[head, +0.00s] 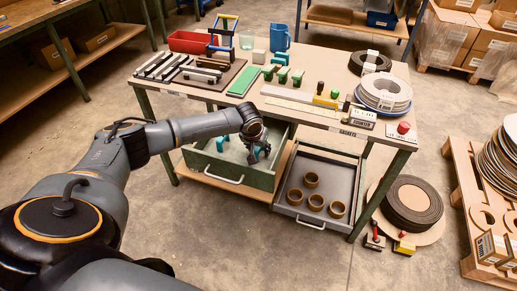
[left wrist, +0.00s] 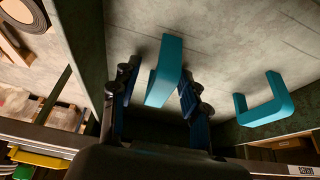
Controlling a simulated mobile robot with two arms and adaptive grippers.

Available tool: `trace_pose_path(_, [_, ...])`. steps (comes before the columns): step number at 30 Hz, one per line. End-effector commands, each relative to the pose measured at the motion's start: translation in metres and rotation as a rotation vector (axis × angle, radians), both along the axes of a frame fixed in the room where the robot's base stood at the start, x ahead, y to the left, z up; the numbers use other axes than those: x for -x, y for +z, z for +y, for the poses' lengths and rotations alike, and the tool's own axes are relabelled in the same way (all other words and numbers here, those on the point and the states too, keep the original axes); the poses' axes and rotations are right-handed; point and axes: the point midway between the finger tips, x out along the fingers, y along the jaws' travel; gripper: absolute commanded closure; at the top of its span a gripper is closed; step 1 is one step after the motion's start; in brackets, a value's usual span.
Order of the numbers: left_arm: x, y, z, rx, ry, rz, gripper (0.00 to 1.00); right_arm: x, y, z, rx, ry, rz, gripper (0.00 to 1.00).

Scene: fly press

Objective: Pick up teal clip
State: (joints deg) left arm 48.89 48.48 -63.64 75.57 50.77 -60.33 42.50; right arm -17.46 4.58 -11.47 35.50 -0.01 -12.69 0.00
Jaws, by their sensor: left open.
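A teal clip (left wrist: 166,72) stands between the two fingers of my left gripper (left wrist: 155,90) in the left wrist view. The fingers are open, one on each side, and a gap shows on the left; contact on the right cannot be told. A second, U-shaped teal clip (left wrist: 266,103) lies to the right, apart from the gripper. In the head view my left gripper (head: 258,154) reaches down into the open green drawer (head: 230,172), mostly hiding the clip there. A teal clip (head: 221,143) also shows at the drawer's left. My right gripper is not in view.
The drawer walls stand close around my gripper. An open grey drawer (head: 319,222) with several brown rings is to the right. A black coil (head: 412,203) lies on the floor.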

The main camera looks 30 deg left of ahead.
Motion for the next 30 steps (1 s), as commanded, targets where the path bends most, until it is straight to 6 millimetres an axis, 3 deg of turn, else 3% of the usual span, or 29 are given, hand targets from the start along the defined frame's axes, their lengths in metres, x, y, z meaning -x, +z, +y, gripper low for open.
trace_pose_path(1, [0.0,0.0,0.0,0.0,0.0,0.0,0.55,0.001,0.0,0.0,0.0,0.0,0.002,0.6])
trace_pose_path(8, [0.0,0.0,0.0,0.0,0.0,0.0,1.0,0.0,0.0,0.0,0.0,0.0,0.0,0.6])
trace_pose_path(20, [0.0,0.003,0.0,0.0,0.001,0.0,1.0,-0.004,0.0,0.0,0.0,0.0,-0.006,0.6])
trace_pose_path(28, [-0.001,0.035,0.0,0.002,0.0,-0.002,1.0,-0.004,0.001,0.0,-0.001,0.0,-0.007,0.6])
trace_pose_path(30, [0.01,0.044,-0.004,0.0,-0.003,0.001,1.0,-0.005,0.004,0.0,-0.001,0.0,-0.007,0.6])
